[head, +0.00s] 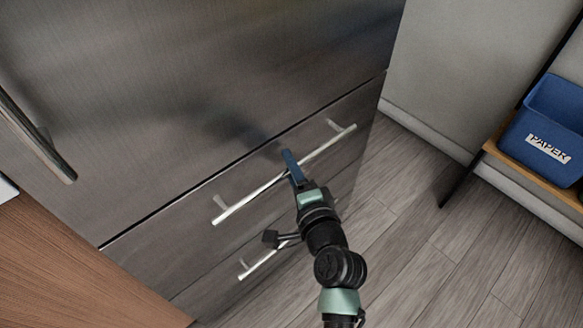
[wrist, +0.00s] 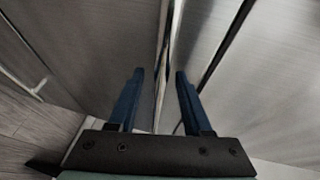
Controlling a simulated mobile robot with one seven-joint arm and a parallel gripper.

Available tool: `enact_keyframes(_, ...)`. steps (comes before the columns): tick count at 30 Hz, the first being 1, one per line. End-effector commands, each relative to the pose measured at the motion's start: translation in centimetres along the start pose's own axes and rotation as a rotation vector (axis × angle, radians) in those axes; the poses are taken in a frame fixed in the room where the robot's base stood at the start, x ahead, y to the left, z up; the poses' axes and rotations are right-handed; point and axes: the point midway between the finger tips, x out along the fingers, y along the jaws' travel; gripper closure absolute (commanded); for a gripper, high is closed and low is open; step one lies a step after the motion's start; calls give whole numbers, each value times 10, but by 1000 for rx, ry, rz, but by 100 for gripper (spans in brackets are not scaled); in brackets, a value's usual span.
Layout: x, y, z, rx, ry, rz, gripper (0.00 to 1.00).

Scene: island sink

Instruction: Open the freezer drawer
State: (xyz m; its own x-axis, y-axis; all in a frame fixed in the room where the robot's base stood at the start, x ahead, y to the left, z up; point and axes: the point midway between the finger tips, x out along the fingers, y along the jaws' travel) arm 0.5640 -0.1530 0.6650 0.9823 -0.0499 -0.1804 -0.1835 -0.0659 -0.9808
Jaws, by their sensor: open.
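The steel fridge has two drawers below its big door, and both look shut. The upper drawer (head: 250,178) carries a long silver bar handle (head: 245,199). A lower drawer has its own bar handle (head: 262,263), partly hidden by my arm. No label shows which one is the freezer drawer. My gripper (head: 290,160) is at the middle of the upper handle. In the wrist view, my gripper (wrist: 160,74) has its two blue fingers apart, with the upper handle (wrist: 163,50) running between them. Whether either finger touches the bar I cannot tell.
The big fridge door (head: 200,80) is above the drawers, with a handle (head: 40,140) at left. A wooden panel (head: 70,260) stands at lower left. A blue paper bin (head: 548,130) sits on a shelf at right. The wooden floor (head: 440,260) is clear.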

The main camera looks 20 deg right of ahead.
Motion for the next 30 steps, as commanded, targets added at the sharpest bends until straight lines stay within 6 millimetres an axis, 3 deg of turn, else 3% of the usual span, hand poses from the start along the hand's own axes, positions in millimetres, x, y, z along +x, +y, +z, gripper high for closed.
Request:
enact_keyframes(2, 0, 0, 0, 0, 0, 0, 56)
enact_keyframes(9, 0, 0, 0, 0, 0, 0, 99)
enact_keyframes(30, 0, 0, 0, -1, 1, 0, 100)
